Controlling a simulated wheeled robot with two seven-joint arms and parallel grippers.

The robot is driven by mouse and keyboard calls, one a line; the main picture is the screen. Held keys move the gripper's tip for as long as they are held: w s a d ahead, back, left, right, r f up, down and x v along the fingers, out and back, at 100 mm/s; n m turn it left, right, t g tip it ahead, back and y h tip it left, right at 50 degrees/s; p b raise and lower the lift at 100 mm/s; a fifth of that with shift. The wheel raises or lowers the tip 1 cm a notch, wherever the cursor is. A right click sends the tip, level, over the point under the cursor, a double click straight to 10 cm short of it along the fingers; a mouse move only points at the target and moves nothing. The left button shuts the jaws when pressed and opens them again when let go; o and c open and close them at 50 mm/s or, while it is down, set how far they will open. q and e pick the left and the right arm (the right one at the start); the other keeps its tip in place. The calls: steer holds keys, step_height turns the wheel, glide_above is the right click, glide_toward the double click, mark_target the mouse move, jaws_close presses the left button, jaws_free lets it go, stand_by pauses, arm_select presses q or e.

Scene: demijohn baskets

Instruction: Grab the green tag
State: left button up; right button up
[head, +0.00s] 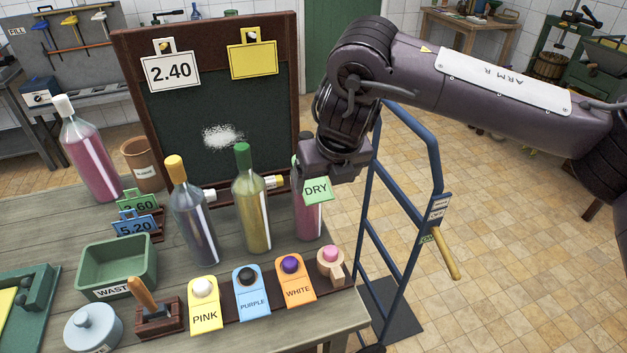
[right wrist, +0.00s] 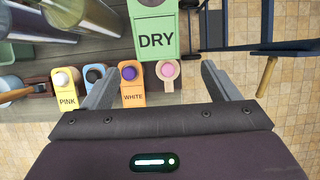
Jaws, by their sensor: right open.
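The green tag (head: 317,190) reads DRY and sits at the upper part of the right-hand pink bottle (head: 307,222). In the right wrist view the green tag (right wrist: 156,40) lies ahead of the fingertips, roughly centred between them. My right gripper (right wrist: 159,68) is open, with nothing between its fingers. In the head view my right gripper (head: 333,168) is just above and beside the tag and hides the bottle's neck; its fingers are hard to make out. Whether it touches the tag I cannot tell. My left gripper is not in view.
Orange-topped (head: 192,215) and green-topped (head: 251,205) bottles stand left of the tagged one. PINK (head: 205,318), PURPLE (head: 252,303) and WHITE (head: 298,292) tags line the front rack. Another green tag (head: 138,201) lies further left. A blue trolley (head: 432,160) stands right of the table.

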mark_target(319, 196)
steer(key=p+x, duration=0.1)
steer(key=x, duration=0.1)
steer(key=p+x, duration=0.1)
steer(key=x, duration=0.1)
steer(key=shift+w+a+f+p, duration=0.15)
steer(key=shift+a+f+p, duration=0.05)
steer(key=shift+a+p, duration=0.1)
steer(key=shift+w+f, duration=0.15)
steer(key=shift+f, duration=0.25)
steer(key=shift+f+b, duration=0.25)
steer(key=shift+b, duration=0.05)
steer(key=c, duration=1.1)
